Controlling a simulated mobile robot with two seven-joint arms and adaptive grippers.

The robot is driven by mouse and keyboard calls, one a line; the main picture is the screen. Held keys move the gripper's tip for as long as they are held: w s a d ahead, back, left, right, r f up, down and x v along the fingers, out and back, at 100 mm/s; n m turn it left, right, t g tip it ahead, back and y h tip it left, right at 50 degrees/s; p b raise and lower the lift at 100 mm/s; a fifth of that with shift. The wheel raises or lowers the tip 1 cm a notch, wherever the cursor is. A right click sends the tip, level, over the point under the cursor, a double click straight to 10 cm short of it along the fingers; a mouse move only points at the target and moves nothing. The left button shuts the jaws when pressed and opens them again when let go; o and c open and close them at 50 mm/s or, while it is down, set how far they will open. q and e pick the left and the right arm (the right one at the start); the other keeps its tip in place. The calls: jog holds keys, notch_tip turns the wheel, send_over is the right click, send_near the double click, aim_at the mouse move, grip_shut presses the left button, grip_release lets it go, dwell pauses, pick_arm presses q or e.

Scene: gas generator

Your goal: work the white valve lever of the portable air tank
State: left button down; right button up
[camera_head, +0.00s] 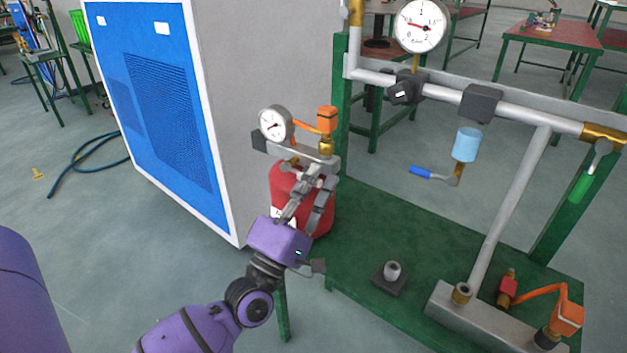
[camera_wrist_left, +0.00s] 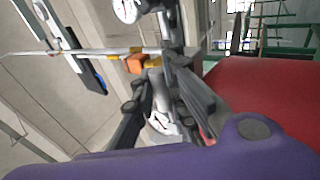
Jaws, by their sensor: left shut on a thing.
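The red portable air tank (camera_head: 288,185) stands beside the grey side of the blue cabinet, partly hidden behind my left gripper. On its top are a round pressure gauge (camera_head: 275,124), a grey bar and an orange valve block (camera_head: 326,120) with a brass fitting. My left gripper (camera_head: 318,178) reaches up to the tank's top, just below the fitting, with its fingers closed in. In the left wrist view, a whitish part (camera_wrist_left: 162,122), seemingly the valve lever, lies between the fingers; its outline is mostly hidden. My right gripper shows in neither view.
The blue cabinet (camera_head: 170,100) stands close on the left. On the right, a green stand (camera_head: 375,220) carries grey pipes, a large gauge (camera_head: 421,25) and a blue-handled valve (camera_head: 433,173). A dark hose (camera_head: 88,155) lies on the floor at left.

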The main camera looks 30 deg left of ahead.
pick_arm(q)
jog(key=shift+f+m+h, duration=0.15)
jog(key=shift+m+h, duration=0.25)
jog(key=c, duration=1.7)
grip_release()
